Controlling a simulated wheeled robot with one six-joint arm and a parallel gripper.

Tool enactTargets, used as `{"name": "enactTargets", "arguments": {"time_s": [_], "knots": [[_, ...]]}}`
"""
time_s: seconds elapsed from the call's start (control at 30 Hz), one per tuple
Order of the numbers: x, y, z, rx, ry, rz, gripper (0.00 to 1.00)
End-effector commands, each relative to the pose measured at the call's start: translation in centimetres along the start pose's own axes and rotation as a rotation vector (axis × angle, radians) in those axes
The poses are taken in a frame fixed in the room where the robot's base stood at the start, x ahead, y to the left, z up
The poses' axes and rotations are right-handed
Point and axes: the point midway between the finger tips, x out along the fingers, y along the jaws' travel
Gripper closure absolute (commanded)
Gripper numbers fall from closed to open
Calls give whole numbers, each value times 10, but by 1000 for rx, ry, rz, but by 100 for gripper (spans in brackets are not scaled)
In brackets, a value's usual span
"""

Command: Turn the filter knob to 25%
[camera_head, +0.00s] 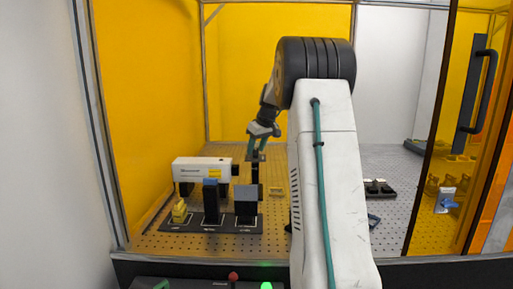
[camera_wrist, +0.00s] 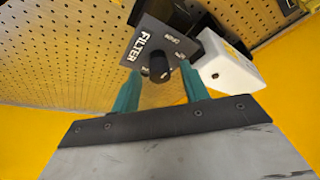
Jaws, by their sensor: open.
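The filter knob (camera_wrist: 159,68) is a small round black knob on a dark plate (camera_wrist: 146,38) printed with FILTER and OPEN in the wrist view. Other marks around the knob are too small or covered to read, and I cannot tell its setting. My gripper (camera_wrist: 160,76) is open, with one teal finger on each side of the knob; whether either touches it is unclear. In the head view my gripper (camera_head: 257,152) points down above the bench, over a dark upright part (camera_head: 255,177) to the right of the white box. The knob's face cannot be made out there.
A white box (camera_head: 202,168) stands close to my gripper's left and also shows in the wrist view (camera_wrist: 226,66). In front of it, a black rack (camera_head: 178,225) holds several upright blocks. The perforated bench (camera_head: 315,165) has free room behind. Yellow walls and a frame enclose it.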

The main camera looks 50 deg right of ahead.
Motion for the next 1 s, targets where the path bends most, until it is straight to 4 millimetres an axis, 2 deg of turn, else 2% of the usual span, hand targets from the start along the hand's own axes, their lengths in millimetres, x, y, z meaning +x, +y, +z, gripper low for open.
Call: {"name": "enactTargets", "arguments": {"time_s": [0.1,0.13,0.27,0.3,0.67,1.0], "knots": [[0,0,0,0,0,0,55],[0,0,0,0,0,0,61],[0,0,0,0,0,0,97],[0,0,0,0,0,0,100],[-1,0,0,41,1,19,100],[-1,-2,-1,255,1,108,100]]}}
